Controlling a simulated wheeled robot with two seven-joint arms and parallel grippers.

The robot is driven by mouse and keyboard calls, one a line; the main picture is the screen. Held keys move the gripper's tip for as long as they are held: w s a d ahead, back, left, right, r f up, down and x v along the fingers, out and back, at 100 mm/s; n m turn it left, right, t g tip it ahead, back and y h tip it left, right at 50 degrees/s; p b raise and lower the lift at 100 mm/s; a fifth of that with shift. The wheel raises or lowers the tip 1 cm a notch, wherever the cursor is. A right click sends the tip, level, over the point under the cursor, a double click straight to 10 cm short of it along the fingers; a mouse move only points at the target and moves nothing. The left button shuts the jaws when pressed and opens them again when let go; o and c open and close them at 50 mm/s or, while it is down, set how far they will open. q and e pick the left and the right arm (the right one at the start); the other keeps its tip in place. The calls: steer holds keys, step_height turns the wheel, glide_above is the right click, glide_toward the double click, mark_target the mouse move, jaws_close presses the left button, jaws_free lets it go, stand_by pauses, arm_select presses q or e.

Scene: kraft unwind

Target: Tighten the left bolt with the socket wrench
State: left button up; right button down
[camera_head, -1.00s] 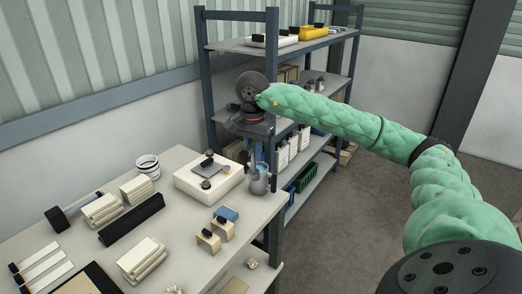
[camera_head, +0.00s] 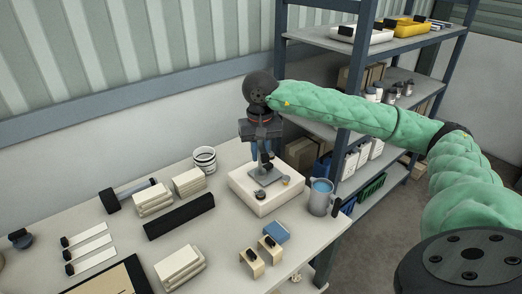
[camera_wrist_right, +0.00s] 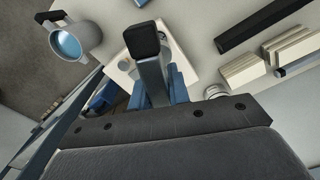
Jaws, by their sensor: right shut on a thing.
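My right gripper (camera_head: 262,148) hangs over the white block (camera_head: 258,206) on the table. Its blue fingers are shut on a grey bar with a black end, apparently the socket wrench; the bar (camera_wrist_right: 154,78) shows best in the right wrist view. In the head view its lower end overlaps the grey plate (camera_head: 269,178) on the block, and I cannot tell whether they touch. A dark round knob (camera_head: 260,197) sits at the block's near edge and a yellowish one (camera_head: 286,181) at its right. The bolts are too small to identify surely. My left gripper is not in view.
A grey mug (camera_head: 320,201) with blue inside stands right of the block, near the table edge. A blue box (camera_head: 276,232) and two small beige clamps lie in front. A black bar (camera_head: 180,216) and white stacks lie left. A shelf rack (camera_head: 352,105) stands behind right.

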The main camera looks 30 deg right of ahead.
mark_target(260, 170)
steer(key=shift+w+d+f, duration=0.15)
steer(key=shift+d+f, duration=0.1)
steer(key=shift+f, duration=0.1)
steer(key=shift+a+f, duration=0.15)
steer(key=shift+f, duration=2.15)
